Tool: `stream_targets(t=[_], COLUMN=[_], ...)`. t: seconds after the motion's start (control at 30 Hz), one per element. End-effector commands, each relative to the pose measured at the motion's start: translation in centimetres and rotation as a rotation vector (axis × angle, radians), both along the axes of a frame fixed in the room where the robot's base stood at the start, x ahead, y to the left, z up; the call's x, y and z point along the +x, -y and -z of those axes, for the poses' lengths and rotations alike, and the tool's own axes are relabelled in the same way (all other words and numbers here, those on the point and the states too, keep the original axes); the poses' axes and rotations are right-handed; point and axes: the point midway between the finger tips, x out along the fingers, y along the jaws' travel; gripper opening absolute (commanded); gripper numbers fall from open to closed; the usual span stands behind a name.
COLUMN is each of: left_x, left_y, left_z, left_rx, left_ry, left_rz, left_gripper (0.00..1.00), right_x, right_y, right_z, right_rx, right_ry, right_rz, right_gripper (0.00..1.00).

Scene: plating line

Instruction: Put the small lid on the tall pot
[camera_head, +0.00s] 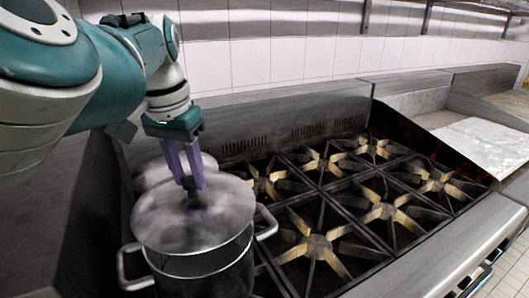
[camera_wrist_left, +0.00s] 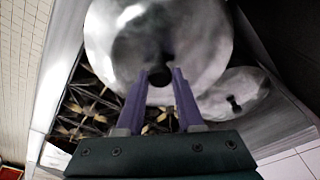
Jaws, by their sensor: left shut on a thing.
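My left gripper (camera_head: 194,187) is shut on the dark knob of a round metal lid (camera_head: 160,220). The lid hangs over a metal pot (camera_head: 215,285) with two side handles. The pot's front rim and some of its inside show below the lid's near edge, so the lid looks raised above the rim. In the left wrist view, the gripper (camera_wrist_left: 160,76) is at the knob, and the lid (camera_wrist_left: 115,35) hides most of the pot. A second, smaller-looking lid (camera_wrist_left: 250,83) with a dark knob lies beside it. My right gripper is not in view.
A stove (camera_head: 318,245) with several empty burner grates lies right of the pot. Part of another round metal thing (camera_head: 150,176) shows behind the held lid. A metal backsplash (camera_head: 300,115) runs along the back. A pale counter (camera_head: 480,145) is at the far right.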

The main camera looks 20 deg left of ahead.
Motion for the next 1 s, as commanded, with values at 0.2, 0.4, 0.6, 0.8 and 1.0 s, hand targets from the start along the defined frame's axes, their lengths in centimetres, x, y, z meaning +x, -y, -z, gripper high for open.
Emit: stream_targets(t=[0.2,0.4,0.6,0.8,1.0], left_x=[0.1,0.0,0.0,0.0,0.0], left_y=[0.0,0.0,0.0,0.0,0.0], left_z=[2.2,3.8,4.9,4.9,4.9], left_rx=[0.000,0.001,0.001,0.000,0.001], left_ry=[0.002,0.000,0.000,0.000,0.000], left_rz=[-0.001,0.001,0.001,0.001,0.001], left_gripper=[0.00,0.00,0.00,0.00,0.00], right_x=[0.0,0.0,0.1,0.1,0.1], right_y=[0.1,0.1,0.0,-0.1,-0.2], right_z=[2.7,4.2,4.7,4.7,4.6], right_rx=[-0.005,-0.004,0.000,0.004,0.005], right_ry=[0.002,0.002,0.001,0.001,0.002], right_rz=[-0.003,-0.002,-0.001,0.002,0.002], right_gripper=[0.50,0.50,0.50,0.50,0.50])
